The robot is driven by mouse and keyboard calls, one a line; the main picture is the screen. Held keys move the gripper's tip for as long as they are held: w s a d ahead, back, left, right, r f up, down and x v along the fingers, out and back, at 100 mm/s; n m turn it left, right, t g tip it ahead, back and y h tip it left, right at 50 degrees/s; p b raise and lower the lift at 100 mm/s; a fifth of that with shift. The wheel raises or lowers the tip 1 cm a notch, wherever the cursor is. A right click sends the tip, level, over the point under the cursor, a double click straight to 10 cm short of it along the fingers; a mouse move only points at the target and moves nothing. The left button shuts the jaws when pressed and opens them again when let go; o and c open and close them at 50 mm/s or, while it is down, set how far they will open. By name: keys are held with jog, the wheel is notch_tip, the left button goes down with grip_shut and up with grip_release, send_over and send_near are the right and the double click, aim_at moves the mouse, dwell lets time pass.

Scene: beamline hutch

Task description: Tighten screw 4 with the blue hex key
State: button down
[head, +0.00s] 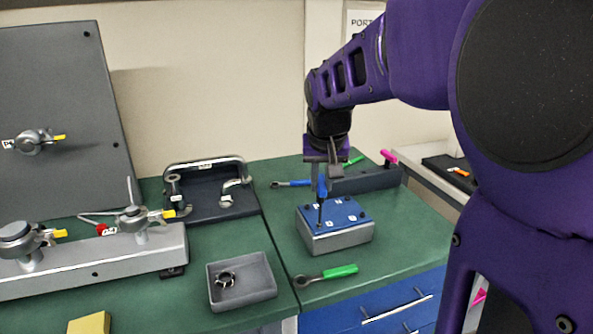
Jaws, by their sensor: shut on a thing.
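My gripper (323,171) points down and is shut on the blue hex key (321,187), which it holds upright. The key's dark shaft runs down to the front part of the blue top plate (345,212) of a grey block (338,240). The tip seems to meet the plate near a small white label, but I cannot tell whether it sits in a screw. The plate carries several small white labels, too small to read, so I cannot tell which one is screw 4.
A green-handled wrench (340,271) lies in front of the block. A grey tray (258,291) holding a ring is front left. A clamp rail (75,263) fills the left.

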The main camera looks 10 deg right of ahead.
jog(key=shift+a+m+g+h, duration=0.1)
jog(key=shift+m+g+h, duration=0.4)
jog(key=shift+m, duration=1.5)
jog(key=shift+w+a+m+h, duration=0.1)
jog(key=shift+m+h, duration=0.4)
jog(key=shift+m, duration=0.4)
jog(key=shift+m+g+h, duration=0.3)
jog(key=shift+m, duration=0.8)
jog(key=m+g, duration=0.1)
jog(key=m, duration=0.3)
jog(key=shift+w+f+h+p, duration=0.1)
jog(key=shift+w+h+p, duration=0.05)
jog(key=shift+h+p, duration=0.2)
